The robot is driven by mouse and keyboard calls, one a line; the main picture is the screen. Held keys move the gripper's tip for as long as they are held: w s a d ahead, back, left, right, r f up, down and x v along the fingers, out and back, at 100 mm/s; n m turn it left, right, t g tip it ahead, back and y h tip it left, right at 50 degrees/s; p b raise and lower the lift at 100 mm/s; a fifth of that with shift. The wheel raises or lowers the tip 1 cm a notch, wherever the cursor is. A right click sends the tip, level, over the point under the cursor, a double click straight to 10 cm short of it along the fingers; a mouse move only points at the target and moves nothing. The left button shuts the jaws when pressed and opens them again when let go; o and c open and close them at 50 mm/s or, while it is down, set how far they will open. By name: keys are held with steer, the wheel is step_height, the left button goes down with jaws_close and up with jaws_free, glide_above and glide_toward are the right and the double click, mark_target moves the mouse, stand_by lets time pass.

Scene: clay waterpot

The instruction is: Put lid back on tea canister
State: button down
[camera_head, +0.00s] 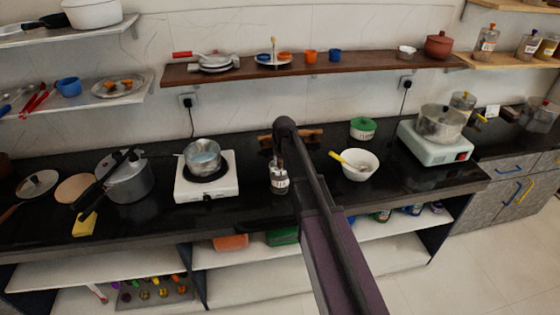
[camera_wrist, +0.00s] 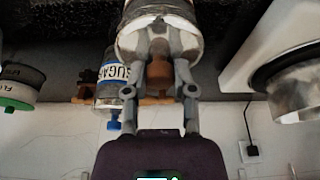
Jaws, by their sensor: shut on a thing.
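My gripper (camera_head: 278,158) hangs over the counter, above a small clear jar with a white label (camera_head: 281,183), which appears to be the tea canister. In the wrist view my gripper (camera_wrist: 160,82) has its fingers closed around the brown knob (camera_wrist: 159,68) of the lid. The lid's round grey disc (camera_wrist: 135,40) lies right at the canister's end, and the canister body (camera_wrist: 160,6) runs off the top of the picture. Lid and canister look lined up; I cannot tell whether the lid is fully seated. The canister's label is not readable.
A sugar jar with a blue knob (camera_wrist: 112,72) stands close behind, near a brown wooden piece (camera_wrist: 85,93). A green-lidded flour jar (camera_head: 362,128) and a white bowl (camera_head: 356,164) are to the right. A pot (camera_head: 203,157) on a white stove (camera_head: 222,188) is left.

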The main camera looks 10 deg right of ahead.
steer(key=shift+c, duration=1.8)
jaws_free()
steer(key=o, duration=0.4)
steer(key=shift+c, duration=0.2)
steer(key=shift+r, duration=0.1)
steer(key=shift+r+p, duration=3.45)
steer(key=shift+p, duration=0.1)
jaws_close()
